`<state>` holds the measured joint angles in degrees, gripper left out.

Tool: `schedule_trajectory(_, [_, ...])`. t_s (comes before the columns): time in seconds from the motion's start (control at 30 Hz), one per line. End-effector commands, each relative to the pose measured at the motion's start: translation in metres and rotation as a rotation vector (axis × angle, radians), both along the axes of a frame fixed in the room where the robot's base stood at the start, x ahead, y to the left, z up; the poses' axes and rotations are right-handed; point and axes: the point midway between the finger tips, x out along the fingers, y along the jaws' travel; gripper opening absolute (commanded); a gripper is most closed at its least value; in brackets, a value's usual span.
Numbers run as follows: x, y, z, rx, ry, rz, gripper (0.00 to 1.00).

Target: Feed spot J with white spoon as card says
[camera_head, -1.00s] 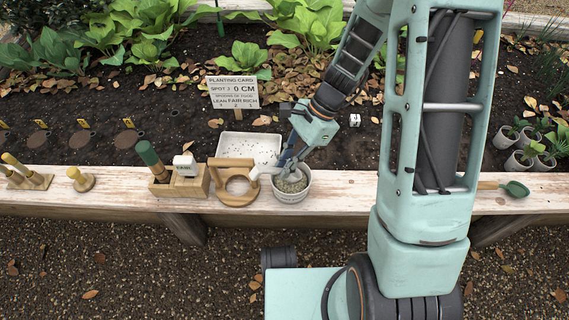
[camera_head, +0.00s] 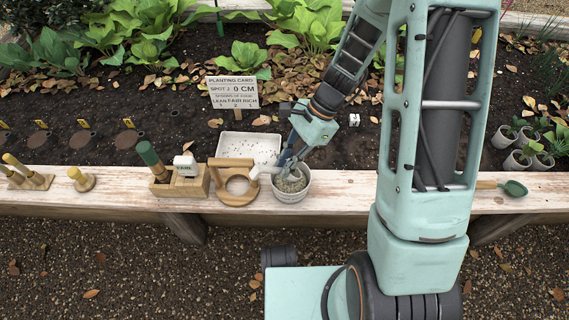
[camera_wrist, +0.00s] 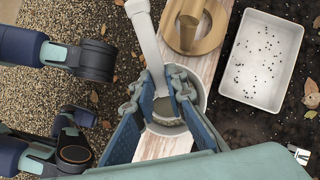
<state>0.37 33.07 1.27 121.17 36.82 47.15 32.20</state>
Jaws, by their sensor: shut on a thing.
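My gripper (camera_head: 288,172) is shut on the white spoon (camera_wrist: 147,45), down at the mouth of a white pot (camera_head: 292,193) of grainy grey-brown feed. In the wrist view the spoon's white shaft runs up from between the fingers (camera_wrist: 168,88); its other end is hidden by them or in the pot (camera_wrist: 196,82). The planting card (camera_head: 233,92) stands in the soil. It reads "SPOT J 0 CM" and "SPOONS OF FEED" over "LEAN FAIR RICH", with small numbers below that I cannot read surely. A white tag (camera_head: 185,165) stands on a wooden block. I cannot make out spot J.
A white tray (camera_head: 249,147) with dark specks lies behind the pot. A wooden ring stand (camera_head: 237,186) and a green-topped dibber (camera_head: 152,160) stand to its left. Brown discs (camera_head: 127,139) with yellow tags lie in the soil. A green trowel (camera_head: 515,188) and seedling pots (camera_head: 517,160) are at right.

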Motion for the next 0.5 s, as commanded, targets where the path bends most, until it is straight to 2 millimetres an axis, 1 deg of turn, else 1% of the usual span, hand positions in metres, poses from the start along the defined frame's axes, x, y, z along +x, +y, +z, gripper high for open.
schedule_trajectory(0.03, [0.000,0.000,0.009,0.000,0.000,0.000,0.00])
schedule_trajectory(0.5, [0.000,0.000,0.047,0.000,0.000,0.000,0.00])
